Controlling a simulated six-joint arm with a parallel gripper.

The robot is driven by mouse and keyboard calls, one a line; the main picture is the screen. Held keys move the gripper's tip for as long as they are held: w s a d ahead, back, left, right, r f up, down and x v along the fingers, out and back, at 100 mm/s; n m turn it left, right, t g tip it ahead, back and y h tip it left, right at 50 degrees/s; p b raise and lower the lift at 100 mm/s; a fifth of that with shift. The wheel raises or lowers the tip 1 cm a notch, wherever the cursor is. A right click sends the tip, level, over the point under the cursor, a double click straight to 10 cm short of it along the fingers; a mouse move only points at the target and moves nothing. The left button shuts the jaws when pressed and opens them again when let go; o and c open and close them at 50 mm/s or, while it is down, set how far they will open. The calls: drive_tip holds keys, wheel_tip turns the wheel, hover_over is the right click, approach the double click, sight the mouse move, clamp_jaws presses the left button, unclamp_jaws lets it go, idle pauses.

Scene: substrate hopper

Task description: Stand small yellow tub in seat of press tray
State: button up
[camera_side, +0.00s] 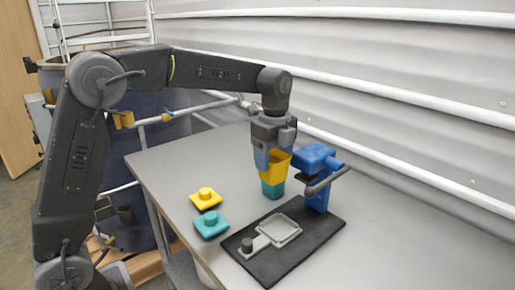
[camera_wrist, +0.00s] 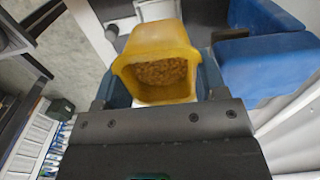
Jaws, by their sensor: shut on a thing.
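My gripper (camera_side: 270,156) is shut on the small yellow tub (camera_side: 279,167), above the table and left of the blue press. In the wrist view, the yellow tub (camera_wrist: 157,48) sits between my blue fingers, its mouth facing the camera and brown grains (camera_wrist: 162,72) inside. A teal tub (camera_side: 272,189) shows just below the yellow one in the side view; I cannot tell whether they touch. The press tray, a pale grey square seat (camera_side: 280,230) with a handle and dark knob, lies on a black base (camera_side: 315,230). The seat looks empty.
The blue press (camera_side: 316,158) with its grey lever (camera_side: 326,180) stands at the back of the black base; its blue body fills the right of the wrist view (camera_wrist: 265,68). A yellow lid (camera_side: 206,200) and a teal lid (camera_side: 211,224) lie left of the base. The table's right side is clear.

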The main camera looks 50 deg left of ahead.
drive_tip(key=shift+s+d+f, duration=0.1)
drive_tip(key=shift+d+f, duration=0.5)
drive_tip(key=shift+f, duration=1.55)
drive_tip(key=shift+s+d+f, duration=0.1)
drive_tip(key=shift+d+f, duration=0.45)
drive_tip(key=shift+f, duration=1.6)
drive_tip(key=shift+s+d+f, duration=0.1)
drive_tip(key=shift+d+f, duration=0.5)
drive_tip(key=shift+f, duration=1.55)
drive_tip(key=shift+f, duration=0.3)
drive_tip(key=o, duration=0.9)
drive_tip(key=shift+r, duration=0.1)
wheel_tip(320, 180, up, 7)
drive_tip(key=shift+r, duration=0.15)
